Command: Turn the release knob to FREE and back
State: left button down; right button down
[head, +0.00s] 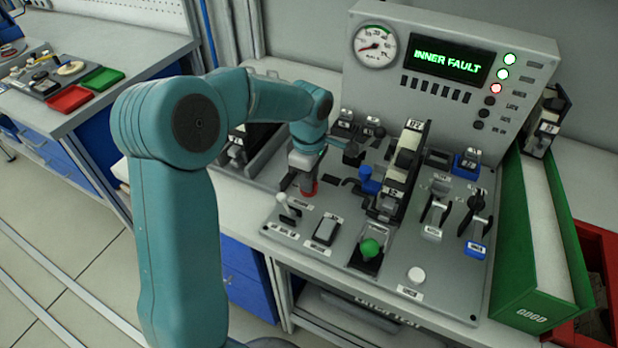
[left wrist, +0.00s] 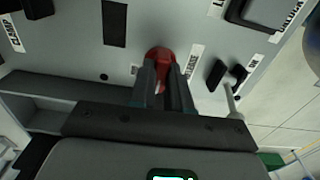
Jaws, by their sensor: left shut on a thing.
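The release knob (head: 308,188) is red and sits on the sloped grey control panel, left of the middle. My left gripper (head: 301,181) reaches down to it from above and is shut on it. In the left wrist view the red knob (left wrist: 159,57) shows between the two dark fingers (left wrist: 162,85) of my left gripper. A label reading RELEASE (left wrist: 192,62) stands beside the knob. The fingers hide part of the knob, and I cannot tell its setting. My right gripper is not in view.
A display (head: 447,57) reads INNER FAULT, beside a round gauge (head: 375,46). Levers, a blue knob (head: 367,180) and a green-topped joystick (head: 369,248) crowd the panel. A white-handled toggle (head: 287,206) stands close by my left gripper. A green GOOD bin (head: 537,240) stands at right.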

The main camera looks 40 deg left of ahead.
pick_arm(q)
jog(key=shift+a+r, duration=0.1)
jog(key=shift+r, duration=0.05)
jog(key=c, duration=1.1)
grip_release()
notch_tip(320, 180, up, 16)
jog(key=shift+r+p, duration=0.15)
jog(key=shift+p, duration=0.65)
